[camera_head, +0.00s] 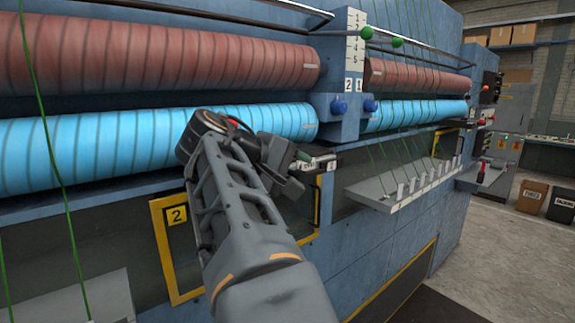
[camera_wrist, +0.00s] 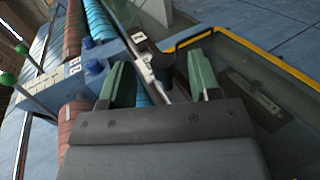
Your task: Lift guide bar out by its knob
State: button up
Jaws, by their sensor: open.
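Two green ball knobs, one at the left (camera_head: 366,32) and one at the right (camera_head: 397,42), sit on thin rods at the top of the blue machine's post. They also show at the left edge of the wrist view, an upper one (camera_wrist: 28,48) and a lower one (camera_wrist: 8,77). I cannot tell which knob belongs to the guide bar. A white labelled fitting (camera_wrist: 144,62) shows beyond the fingers, with no visible grasp.
Red rollers (camera_head: 160,55) and blue rollers (camera_head: 90,148) run along the machine. Blue knobs (camera_head: 338,104) mark its post. Green strands hang over a ledge (camera_head: 372,196) at right.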

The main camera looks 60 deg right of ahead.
jog(key=shift+s+d+f, duration=0.1)
jog(key=shift+d+f, duration=0.1)
jog(key=shift+d, duration=0.05)
jog(key=c, duration=1)
grip_shut()
jog(key=shift+r, duration=0.15)
